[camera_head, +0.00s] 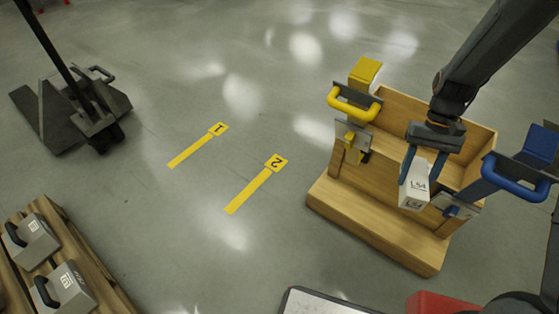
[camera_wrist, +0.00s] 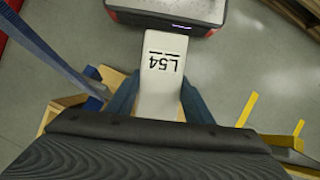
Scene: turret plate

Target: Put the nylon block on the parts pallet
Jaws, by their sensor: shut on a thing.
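A white block marked L54 (camera_head: 415,188), which looks like the nylon block, is between the blue fingers of my gripper (camera_head: 422,168). The gripper is shut on it. The block is in front of an open wooden crate (camera_head: 395,215), and its lower end stands clear of the fingers. In the wrist view the block (camera_wrist: 165,70) points up the picture between the two fingers (camera_wrist: 160,105). A slatted wooden pallet (camera_head: 75,257) is at the lower left in the head view, bearing grey blocks with black handles (camera_head: 32,240).
The crate carries a yellow handle (camera_head: 355,105) and a blue handle (camera_head: 515,180). A dark pallet jack (camera_head: 85,110) stands at the upper left. Yellow floor markers 1 (camera_head: 198,146) and 2 (camera_head: 256,185) lie on open grey floor between pallet and crate.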

